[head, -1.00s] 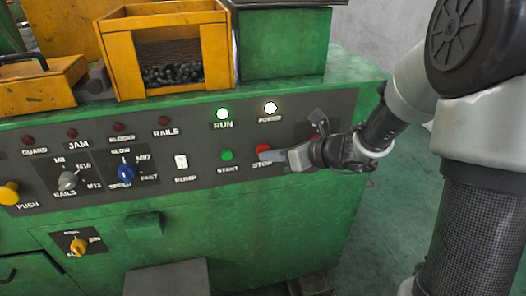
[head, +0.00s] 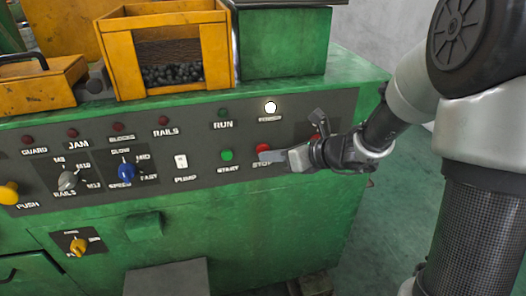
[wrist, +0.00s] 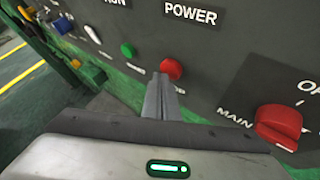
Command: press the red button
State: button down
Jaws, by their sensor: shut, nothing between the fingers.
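The red STOP button (head: 263,148) sits on the dark control panel, right of the green START button (head: 226,155). In the wrist view the red button (wrist: 171,68) shows just beyond the fingertips. My gripper (head: 266,156) is shut and empty, its tips at the lower edge of the red button. In the wrist view the closed fingers (wrist: 160,82) point at the panel and hide part of the STOP label. I cannot tell whether the tips touch the button. The RUN lamp (head: 223,112) is dark and the POWER lamp (head: 270,107) is lit white.
A red MAIN knob (wrist: 280,124) sticks out right of my fingers. A blue speed knob (head: 127,172), a white pump switch (head: 181,161) and a yellow push button (head: 9,192) lie left. A yellow bin (head: 166,50) of dark parts stands on the green machine.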

jog(key=s+d, duration=0.1)
jog(key=s, duration=0.4)
jog(key=shift+s+d, duration=0.35)
jog(key=shift+s, duration=0.05)
dwell(0.4)
jog(key=s+r+n+g+h, duration=0.3)
jog(key=s+r+n+g, duration=0.15)
jog(key=s+n, duration=1.05)
jog(key=s+d+r+n+t+h, duration=0.2)
jog(key=s+d+r+n+h, duration=0.1)
jog(key=d+n, duration=0.35)
jog(key=s+d+r+n+t+h, duration=0.1)
jog(key=s+d+r+n+h, duration=0.1)
jog(key=d+n+h, duration=0.35)
notch_tip(320, 180, up, 18)
jog(key=n+y+p, duration=0.1)
jog(key=p, duration=1.6)
jog(key=shift+s+d, duration=0.15)
jog(key=shift+d, duration=0.15)
